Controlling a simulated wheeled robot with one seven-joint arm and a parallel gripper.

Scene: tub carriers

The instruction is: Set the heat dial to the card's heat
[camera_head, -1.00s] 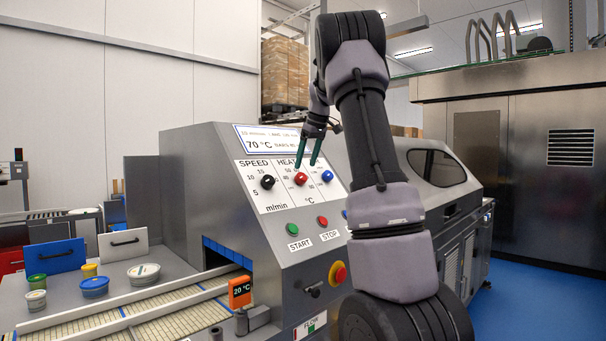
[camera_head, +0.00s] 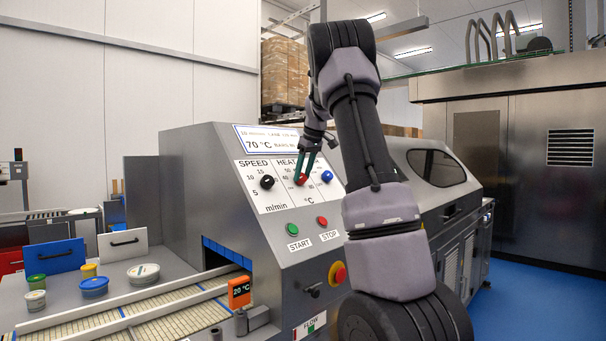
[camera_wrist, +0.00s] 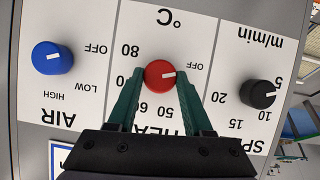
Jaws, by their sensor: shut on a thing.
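The red heat dial (camera_head: 300,179) is on the sloped control panel, under the HEAT label. In the wrist view, which shows the panel upside down, the red dial (camera_wrist: 159,75) has its white mark pointing right, toward OFF. My gripper (camera_head: 304,171) is shut on this dial. In the wrist view its green fingers (camera_wrist: 160,80) sit on either side of the knob and hide part of the scale; 50, 60 and 80 show. The card (camera_head: 264,141) above the dials reads 70 °C and, in smaller print, seemingly 10 m/min.
The black speed dial (camera_head: 267,182) and the blue air dial (camera_head: 327,176) flank the heat dial closely. Below are the green start button (camera_head: 292,229), the red stop button (camera_head: 322,221) and a red emergency knob (camera_head: 337,273). An orange display (camera_head: 239,291) reads 20 °C.

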